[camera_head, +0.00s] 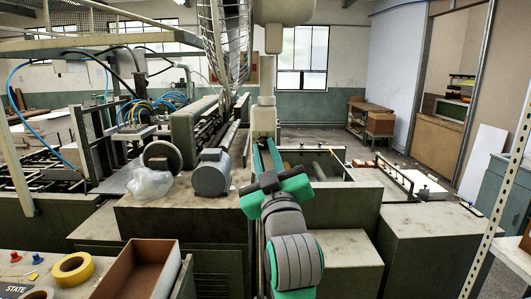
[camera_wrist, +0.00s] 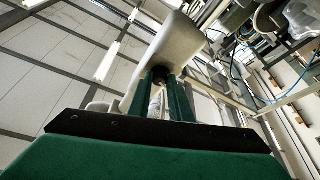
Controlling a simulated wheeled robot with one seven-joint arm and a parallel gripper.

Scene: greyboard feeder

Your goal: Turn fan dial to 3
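The fan shows in the camera_head view, with its wire cage (camera_head: 225,40) at the top, a beige motor housing (camera_head: 283,10), and a pale box (camera_head: 264,120) on its post. My gripper (camera_head: 264,145) reaches up to the lower edge of that box. In the camera_wrist view, my two green fingers (camera_wrist: 165,78) point at the underside of the beige housing (camera_wrist: 172,40). A small dark knob, apparently the fan dial (camera_wrist: 157,72), shows between the fingertips. A narrow gap separates the fingers; I cannot tell whether they press on the knob. The dial's numbers are not visible.
A grey motor (camera_head: 211,173) and a clear plastic bag (camera_head: 150,183) lie on the machine top left of my arm. A yellow tape roll (camera_head: 73,268) and an open cardboard box (camera_head: 137,270) are at front left. A perforated post (camera_head: 503,195) stands at right.

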